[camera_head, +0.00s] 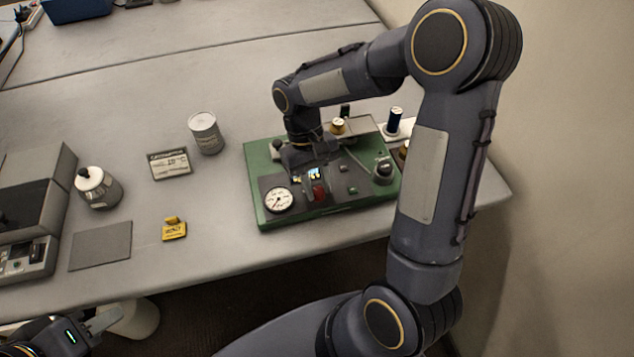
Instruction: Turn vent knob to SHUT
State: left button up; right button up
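A green panel (262,160) with fittings lies near the table's right end. I cannot read which of these is the vent knob or any SHUT mark. My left gripper (98,327) is low at the bottom left, off the table's front edge, partly out of frame.
A grey can (205,132), a labelled card (170,164), a yellow tag (174,230), a dark mat (101,246) and a white-topped jar (98,186) stand left of the panel. A grey device (32,200) is further left. A wall (560,130) is at right.

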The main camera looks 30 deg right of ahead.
jog(key=o, duration=0.4)
jog(key=v, duration=0.8)
dwell(0.4)
jog(key=s+r+t+y, duration=0.1)
jog(key=s+t, duration=0.2)
jog(key=s, duration=0.2)
jog(key=s+r+m+t+y, duration=0.1)
jog(key=s+t, duration=0.2)
jog(key=s, duration=0.2)
jog(key=s+a+r+t+y, duration=0.1)
jog(key=s+t, duration=0.3)
jog(key=s, duration=0.2)
jog(key=shift+m+y, duration=0.3)
jog(key=shift+y, duration=0.1)
